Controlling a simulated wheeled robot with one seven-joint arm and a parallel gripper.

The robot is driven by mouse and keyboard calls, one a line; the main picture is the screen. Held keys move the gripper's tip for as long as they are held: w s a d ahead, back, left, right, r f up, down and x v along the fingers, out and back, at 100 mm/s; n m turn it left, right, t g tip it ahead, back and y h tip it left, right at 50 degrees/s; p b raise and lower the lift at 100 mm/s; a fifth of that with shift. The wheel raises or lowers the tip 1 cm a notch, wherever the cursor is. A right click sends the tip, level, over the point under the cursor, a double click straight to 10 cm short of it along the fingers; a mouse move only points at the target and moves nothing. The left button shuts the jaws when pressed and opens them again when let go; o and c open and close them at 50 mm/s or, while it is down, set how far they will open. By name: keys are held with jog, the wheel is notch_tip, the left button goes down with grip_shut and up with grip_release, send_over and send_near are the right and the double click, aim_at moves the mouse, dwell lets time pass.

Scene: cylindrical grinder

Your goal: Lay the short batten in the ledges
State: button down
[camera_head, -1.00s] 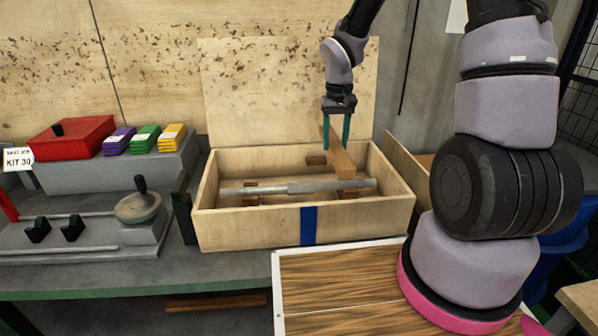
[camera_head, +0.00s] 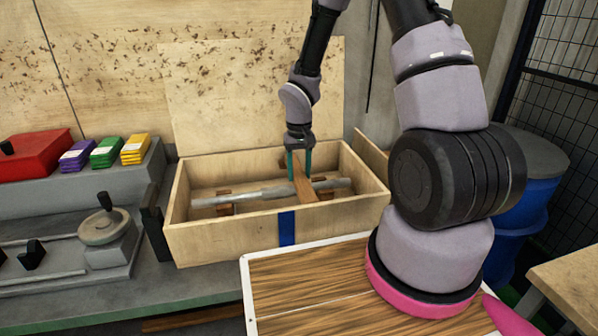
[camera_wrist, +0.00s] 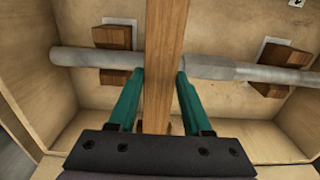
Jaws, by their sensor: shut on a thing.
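The short batten (camera_head: 304,186) is a brown wooden bar in my gripper (camera_head: 300,176), whose teal fingers stand on either side of it. In the wrist view the batten (camera_wrist: 162,60) runs lengthwise between the fingers of my gripper (camera_wrist: 156,76) and crosses over a grey metal shaft (camera_wrist: 205,67). The batten's near end is close to the front wall of an open wooden box (camera_head: 225,234). I cannot tell whether it touches the shaft or the box. A small wooden block (camera_head: 285,163) at the box's back may be a ledge; a front ledge cannot be made out.
In the wrist view the shaft rests on two wooden blocks, left (camera_wrist: 114,36) and right (camera_wrist: 285,58). The box lid (camera_head: 250,95) stands upright behind. A grey fixture with a handwheel (camera_head: 104,227) is at left. A wood-topped surface (camera_head: 310,285) lies in front.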

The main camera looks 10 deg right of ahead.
jog(key=shift+f, duration=0.15)
jog(key=shift+c, duration=1.7)
grip_release()
jog(key=shift+f, duration=0.1)
notch_tip(320, 180, up, 13)
notch_tip(320, 180, up, 16)
jog(key=f+m+t, duration=0.1)
jog(key=m+t, duration=0.1)
jog(key=t, duration=0.1)
send_over(299, 175)
jog(key=s+d, duration=0.5)
jog(key=s, duration=0.2)
jog(key=s+r+m+t+y, duration=0.2)
jog(key=s+r+t, duration=0.2)
jog(key=s+r, duration=0.6)
jog(key=shift+s+d, duration=0.45)
jog(key=shift+s, duration=0.05)
